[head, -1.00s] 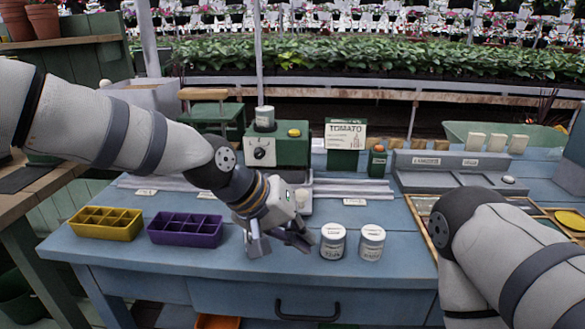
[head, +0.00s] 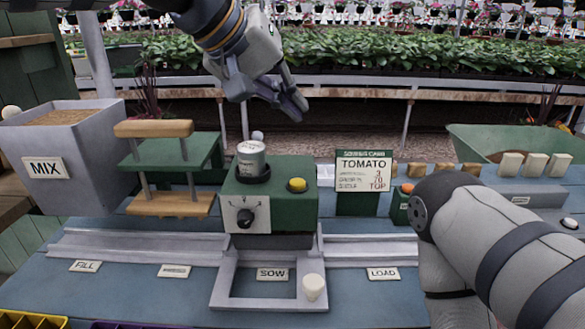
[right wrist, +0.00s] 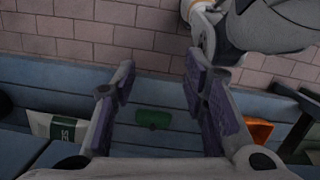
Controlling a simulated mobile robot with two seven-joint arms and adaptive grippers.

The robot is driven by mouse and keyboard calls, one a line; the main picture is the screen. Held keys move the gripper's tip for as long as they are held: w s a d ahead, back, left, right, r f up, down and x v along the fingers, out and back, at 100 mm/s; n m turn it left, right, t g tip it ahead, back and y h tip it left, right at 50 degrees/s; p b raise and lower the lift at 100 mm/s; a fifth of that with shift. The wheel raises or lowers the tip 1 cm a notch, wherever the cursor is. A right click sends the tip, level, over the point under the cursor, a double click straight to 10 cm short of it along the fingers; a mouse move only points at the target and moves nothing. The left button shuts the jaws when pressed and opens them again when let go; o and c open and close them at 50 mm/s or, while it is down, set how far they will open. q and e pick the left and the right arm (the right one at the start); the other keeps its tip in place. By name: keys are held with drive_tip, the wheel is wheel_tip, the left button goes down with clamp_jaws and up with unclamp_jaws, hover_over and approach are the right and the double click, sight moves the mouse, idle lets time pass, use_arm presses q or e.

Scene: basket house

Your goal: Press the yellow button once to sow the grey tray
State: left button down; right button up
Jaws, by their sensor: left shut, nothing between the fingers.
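The yellow button (head: 297,184) sits on top of the green sowing machine (head: 285,212), right of a white tin (head: 251,157). My left gripper (head: 266,100) hangs in the air at the top of the head view, above the machine and apart from the button. Its fingers are shut and empty. A grey frame (head: 222,286) with a pale knob (head: 314,286) lies in front of the machine around the SOW label. I cannot make out a separate grey tray. My right gripper (right wrist: 160,72) is open and empty in the right wrist view; the head view shows only its arm.
A grey MIX bin (head: 85,145) and a green stand (head: 172,160) are at left. A TOMATO card (head: 363,171) and a small green box with an orange button (head: 407,188) are at right. A grey rail (head: 130,247) crosses the blue table.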

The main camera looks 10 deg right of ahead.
use_arm(q)
drive_tip(key=b, duration=0.1)
hover_over(293, 180)
wheel_tip(293, 180, down, 7)
drive_tip(key=shift+f, duration=0.9)
use_arm(e)
drive_tip(key=shift+s+f+g, duration=0.3)
drive_tip(key=shift+s+f, duration=0.25)
drive_tip(key=shift+s, duration=0.2)
use_arm(q)
drive_tip(key=shift+f, duration=0.1)
use_arm(e)
drive_tip(key=shift+r, duration=0.1)
use_arm(q)
drive_tip(key=shift+f, duration=0.3)
use_arm(e)
drive_tip(key=shift+w+r, duration=0.1)
drive_tip(key=shift+w, duration=0.05)
